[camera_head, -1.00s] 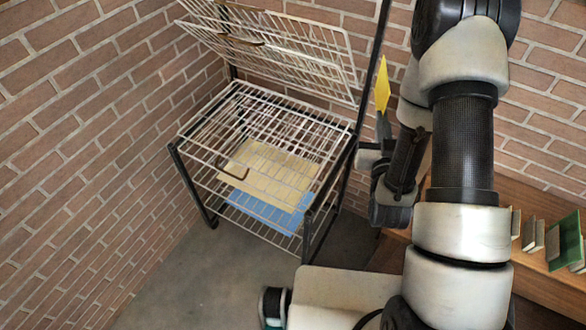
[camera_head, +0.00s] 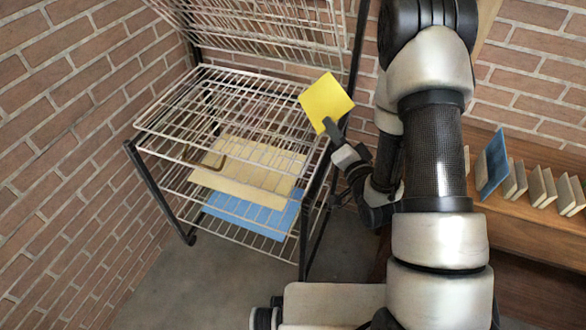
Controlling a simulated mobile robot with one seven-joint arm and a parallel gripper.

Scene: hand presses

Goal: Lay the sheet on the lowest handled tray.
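My gripper (camera_head: 333,129) is shut on the lower corner of a yellow sheet (camera_head: 326,100). The sheet is held up tilted, its face towards the camera, in front of the rack's right side. The wire drying rack has trays swung up at the top (camera_head: 255,25) and a flat wire tray (camera_head: 165,122) below them. Below, a cream sheet (camera_head: 250,175) and a blue sheet (camera_head: 255,215) lie on lower levels, partly hidden by wires.
The rack's dark right post (camera_head: 354,50) stands close to the sheet and my gripper. A wooden shelf (camera_head: 520,215) with several small books and a blue one (camera_head: 492,163) is at right. Brick walls close in behind and left. Grey floor (camera_head: 190,285) is clear in front of the rack.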

